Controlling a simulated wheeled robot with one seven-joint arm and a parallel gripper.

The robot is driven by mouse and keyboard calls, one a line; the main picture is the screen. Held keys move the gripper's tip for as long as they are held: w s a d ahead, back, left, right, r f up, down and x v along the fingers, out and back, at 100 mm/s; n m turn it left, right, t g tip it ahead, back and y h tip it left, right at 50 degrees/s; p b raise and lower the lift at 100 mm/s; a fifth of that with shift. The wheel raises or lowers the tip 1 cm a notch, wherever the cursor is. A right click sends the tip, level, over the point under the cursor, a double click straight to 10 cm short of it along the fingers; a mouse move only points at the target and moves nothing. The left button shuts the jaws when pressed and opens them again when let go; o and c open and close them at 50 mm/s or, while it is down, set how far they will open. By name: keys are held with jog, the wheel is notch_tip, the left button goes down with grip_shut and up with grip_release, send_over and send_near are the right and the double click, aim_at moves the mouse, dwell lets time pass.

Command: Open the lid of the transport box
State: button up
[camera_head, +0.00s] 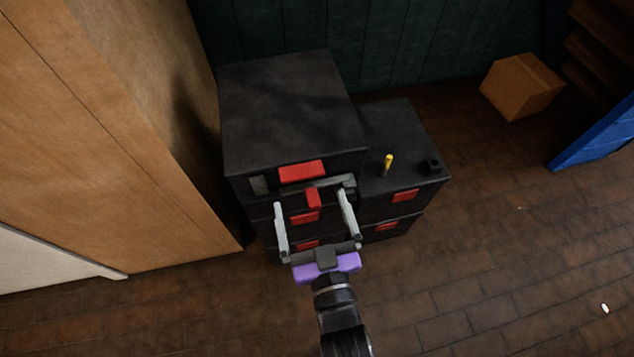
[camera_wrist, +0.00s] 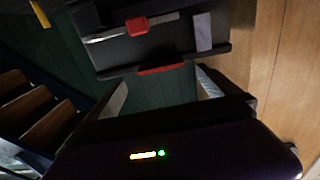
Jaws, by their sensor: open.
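The transport box appears to be the large black box (camera_head: 290,110) at the top of the left stack; its flat lid is down. A red tab (camera_head: 302,171) sits on its front upper edge, and shows in the wrist view (camera_wrist: 160,69). Below it is a grey bar with a small red piece (camera_head: 313,198), also in the wrist view (camera_wrist: 138,26). My gripper (camera_head: 311,200) is open and empty, its two pale fingers spread in front of the box front. In the wrist view my fingers (camera_wrist: 160,82) flank the red tab's edge. I cannot tell whether they touch anything.
A lower black stack (camera_head: 400,135) stands against the right side, with a yellow-handled thing (camera_head: 387,164) on top. A wooden panel (camera_head: 130,130) rises close on the left. A cardboard box (camera_head: 521,86) and a blue panel (camera_head: 598,135) are farther right.

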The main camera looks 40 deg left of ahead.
aim_at(303, 179)
jog(key=x, duration=0.5)
jog(key=shift+w+a, duration=0.25)
jog(key=shift+a, duration=0.05)
